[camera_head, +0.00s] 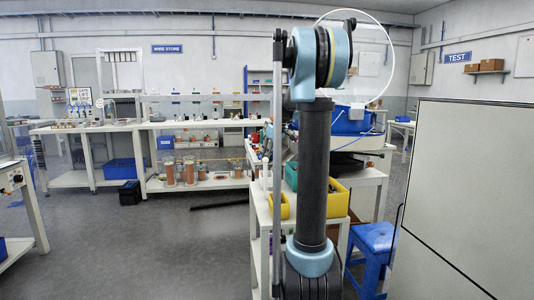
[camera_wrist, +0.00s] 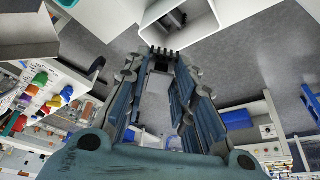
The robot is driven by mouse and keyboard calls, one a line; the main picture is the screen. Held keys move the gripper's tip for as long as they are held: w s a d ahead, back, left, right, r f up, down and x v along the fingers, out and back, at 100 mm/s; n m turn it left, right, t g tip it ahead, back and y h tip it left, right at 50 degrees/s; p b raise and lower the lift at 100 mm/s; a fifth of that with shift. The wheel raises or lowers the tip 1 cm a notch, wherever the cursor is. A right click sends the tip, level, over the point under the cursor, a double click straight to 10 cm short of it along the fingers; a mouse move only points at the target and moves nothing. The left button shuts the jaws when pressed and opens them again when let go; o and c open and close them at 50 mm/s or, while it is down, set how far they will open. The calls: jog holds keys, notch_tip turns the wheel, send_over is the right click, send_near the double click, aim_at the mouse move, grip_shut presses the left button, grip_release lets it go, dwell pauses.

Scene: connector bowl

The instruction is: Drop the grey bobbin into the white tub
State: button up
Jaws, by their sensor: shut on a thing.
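In the wrist view my gripper (camera_wrist: 162,53) is shut, with its long blue-grey fingers closing toward the top centre. A small dark grey thing (camera_wrist: 163,64) shows between the fingertips; it fits the grey bobbin, but most of it is hidden by the fingers. Just beyond the tips, at the top, is a white open-topped box shape (camera_wrist: 203,22) with a grey inside; it may be the white tub, but I cannot tell for sure. In the head view my upright arm fills the centre, and neither gripper, bobbin nor tub can be made out.
A large white panel (camera_head: 470,190) blocks the right. The floor (camera_head: 150,245) at front left is clear.

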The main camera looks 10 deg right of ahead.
jog(key=shift+f, duration=0.25)
jog(key=o, duration=0.9)
jog(key=v, duration=1.2)
